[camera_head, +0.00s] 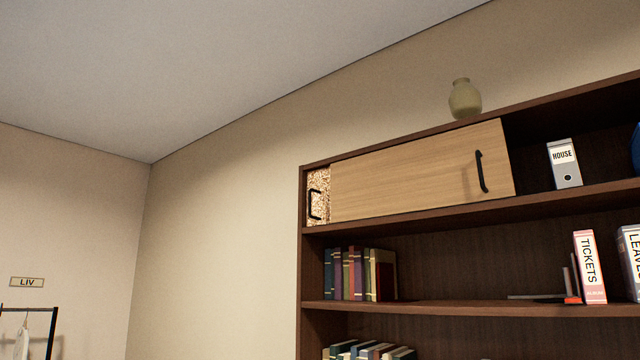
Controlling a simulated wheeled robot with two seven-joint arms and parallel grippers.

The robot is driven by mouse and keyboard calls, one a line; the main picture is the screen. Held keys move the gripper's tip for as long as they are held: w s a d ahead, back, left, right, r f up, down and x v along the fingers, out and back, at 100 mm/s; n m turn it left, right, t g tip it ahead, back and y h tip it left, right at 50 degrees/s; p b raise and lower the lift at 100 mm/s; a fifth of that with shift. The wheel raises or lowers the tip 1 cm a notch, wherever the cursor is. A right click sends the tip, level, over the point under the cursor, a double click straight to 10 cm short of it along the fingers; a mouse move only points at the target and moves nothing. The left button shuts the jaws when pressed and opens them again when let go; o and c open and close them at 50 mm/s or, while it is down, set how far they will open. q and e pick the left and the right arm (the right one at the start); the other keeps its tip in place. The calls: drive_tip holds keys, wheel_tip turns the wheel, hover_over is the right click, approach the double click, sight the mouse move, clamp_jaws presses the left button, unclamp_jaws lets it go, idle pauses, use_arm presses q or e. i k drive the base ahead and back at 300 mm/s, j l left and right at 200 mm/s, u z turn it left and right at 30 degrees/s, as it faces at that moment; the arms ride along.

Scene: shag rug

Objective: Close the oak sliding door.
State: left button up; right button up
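The oak sliding door (410,178) is a pale wood panel in the top compartment of a dark brown bookcase (440,222). It has a black bar handle (482,171) near its right edge. It covers the left-middle part of the compartment, and the part to its right is open. At its left a narrow strip of a speckled, cork-like panel (318,190) with a black handle (312,204) shows; the oak door seems to overlap it. Neither of my grippers shows in the head view.
A white binder marked HOUSE (565,168) stands in the open part, with a blue object (636,148) at the right edge. A greenish vase (464,98) stands on top. Books (352,274) and a TICKETS binder (589,268) are on the shelf below. A clothes rack (30,310) is at lower left.

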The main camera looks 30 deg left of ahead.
sight(471, 164)
drive_tip(key=u, duration=0.5)
drive_tip(key=i+j+u, duration=0.15)
drive_tip(key=i, duration=0.3)
drive_tip(key=i+j+u, duration=0.15)
drive_tip(key=i, duration=0.35)
